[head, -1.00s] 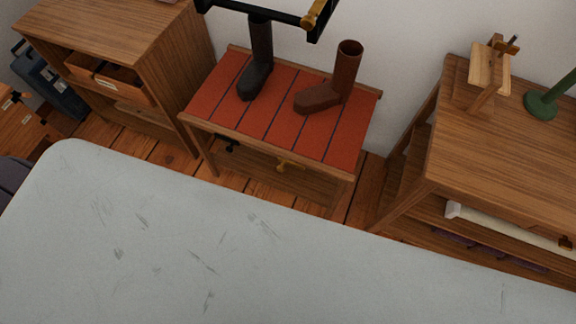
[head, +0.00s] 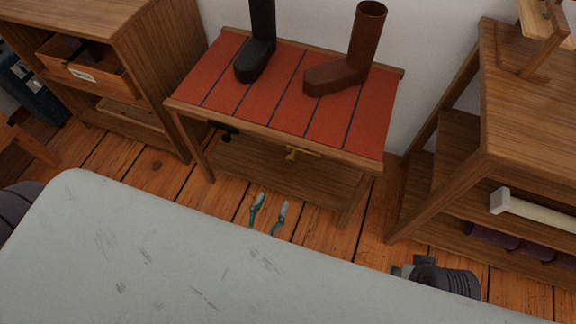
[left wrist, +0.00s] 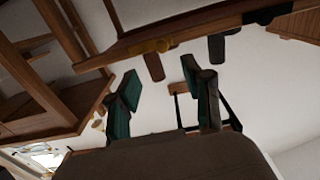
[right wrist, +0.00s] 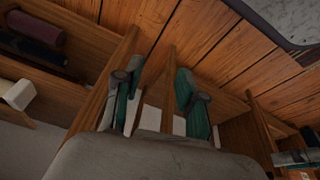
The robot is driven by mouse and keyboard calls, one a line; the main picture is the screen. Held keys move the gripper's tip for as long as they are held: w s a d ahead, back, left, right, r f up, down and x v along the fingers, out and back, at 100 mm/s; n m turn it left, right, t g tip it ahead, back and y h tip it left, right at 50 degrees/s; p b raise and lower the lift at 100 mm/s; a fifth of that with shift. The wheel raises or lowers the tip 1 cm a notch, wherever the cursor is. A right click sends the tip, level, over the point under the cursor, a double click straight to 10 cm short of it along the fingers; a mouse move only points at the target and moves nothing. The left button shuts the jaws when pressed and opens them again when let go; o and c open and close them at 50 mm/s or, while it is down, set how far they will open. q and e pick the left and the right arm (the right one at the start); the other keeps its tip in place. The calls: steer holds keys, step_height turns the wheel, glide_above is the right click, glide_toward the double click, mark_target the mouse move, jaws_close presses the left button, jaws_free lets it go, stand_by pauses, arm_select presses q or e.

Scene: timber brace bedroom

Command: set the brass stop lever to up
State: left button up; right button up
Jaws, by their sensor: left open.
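The brass lever (head: 305,153) is on the front rail of the red-topped bench (head: 285,107). Its arm looks roughly level, pointing right in the head view. It also shows in the left wrist view (left wrist: 150,47), beyond the fingertips.
A black lever (head: 224,131) sits farther left on the same rail. A black boot (head: 258,55) and a brown boot (head: 345,65) stand on the bench. A wooden side unit (head: 500,125) is at right, a shelf (head: 150,60) at left. The pale surface (head: 150,260) fills the foreground.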

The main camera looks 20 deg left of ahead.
mark_target(290, 161)
arm_select(q)
steer(key=w, duration=0.5)
steer(key=w+b, duration=0.1)
steer(key=w, duration=0.2)
steer(key=shift+r, duration=0.25)
steer(key=w, duration=0.4)
steer(key=shift+w+d+b, duration=0.1)
steer(key=shift+w+b, duration=0.05)
steer(key=shift+b, duration=0.2)
steer(key=shift+w, duration=0.8)
arm_select(e)
steer(key=v, duration=0.4)
steer(key=shift+d, duration=0.1)
arm_select(q)
jaws_close()
